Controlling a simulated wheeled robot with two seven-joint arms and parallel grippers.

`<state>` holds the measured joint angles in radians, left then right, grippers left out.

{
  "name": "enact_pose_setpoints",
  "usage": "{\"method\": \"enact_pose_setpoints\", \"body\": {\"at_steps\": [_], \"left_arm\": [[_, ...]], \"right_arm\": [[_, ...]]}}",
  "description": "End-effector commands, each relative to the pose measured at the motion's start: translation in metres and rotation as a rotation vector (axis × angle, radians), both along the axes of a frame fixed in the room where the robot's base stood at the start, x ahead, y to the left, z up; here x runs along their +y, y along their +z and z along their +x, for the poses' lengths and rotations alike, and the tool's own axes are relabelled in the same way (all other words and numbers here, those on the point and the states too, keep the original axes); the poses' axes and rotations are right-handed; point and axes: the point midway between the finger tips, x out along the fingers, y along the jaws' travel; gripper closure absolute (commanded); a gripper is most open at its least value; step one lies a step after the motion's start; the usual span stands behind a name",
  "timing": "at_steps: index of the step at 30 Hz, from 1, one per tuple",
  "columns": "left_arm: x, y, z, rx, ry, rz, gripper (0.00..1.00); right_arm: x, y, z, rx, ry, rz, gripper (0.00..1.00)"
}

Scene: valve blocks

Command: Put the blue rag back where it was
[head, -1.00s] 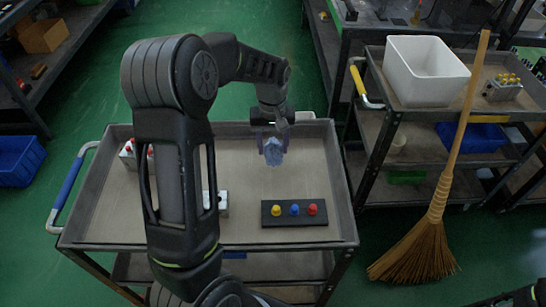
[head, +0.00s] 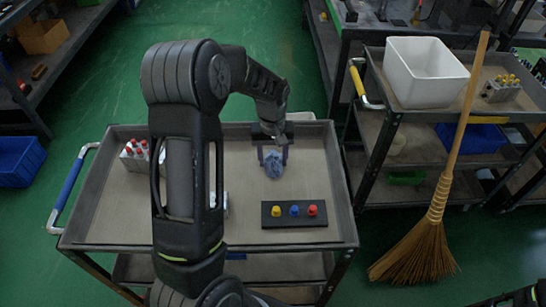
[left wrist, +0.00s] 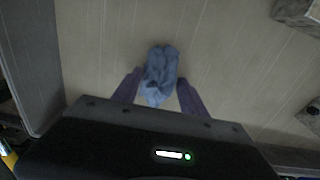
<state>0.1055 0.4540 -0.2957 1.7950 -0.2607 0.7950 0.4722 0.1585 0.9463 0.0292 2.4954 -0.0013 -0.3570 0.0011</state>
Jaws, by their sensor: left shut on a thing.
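The crumpled blue rag (head: 274,165) is between the fingers of my left gripper (head: 273,155), over the back right part of the cart's tray (head: 110,208). My left gripper is shut on it. In the left wrist view the rag (left wrist: 160,74) shows between the two fingers (left wrist: 156,88), close to the tray surface. I cannot tell whether it touches the tray. The right gripper is not in view.
A black plate with yellow, blue and red knobs (head: 294,213) lies in front of the rag. A valve block with red tops (head: 137,154) stands at the back left. Another block is mostly hidden behind my arm. A broom (head: 437,200) leans against the right cart, which holds a white bin (head: 424,72).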

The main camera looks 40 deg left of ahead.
Motion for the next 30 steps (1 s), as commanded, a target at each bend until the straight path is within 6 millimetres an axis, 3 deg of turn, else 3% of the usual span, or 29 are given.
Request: {"method": "enact_pose_setpoints", "body": {"at_steps": [3,4,11,23,30], "left_arm": [[0.0,-0.004,0.0,0.0,0.0,0.0,0.82],[0.0,-0.003,0.0,0.0,0.0,0.0,0.48],[0.0,-0.003,0.0,0.0,0.0,0.0,0.29],[0.0,0.004,0.0,-0.001,0.0,0.001,0.28],[0.001,0.039,0.001,-0.005,0.0,0.002,0.28]], "right_arm": [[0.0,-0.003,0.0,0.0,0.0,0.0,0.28],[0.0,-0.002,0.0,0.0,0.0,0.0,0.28],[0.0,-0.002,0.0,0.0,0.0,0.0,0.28],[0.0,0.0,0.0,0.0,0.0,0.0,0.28],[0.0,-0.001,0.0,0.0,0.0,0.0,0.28]]}}
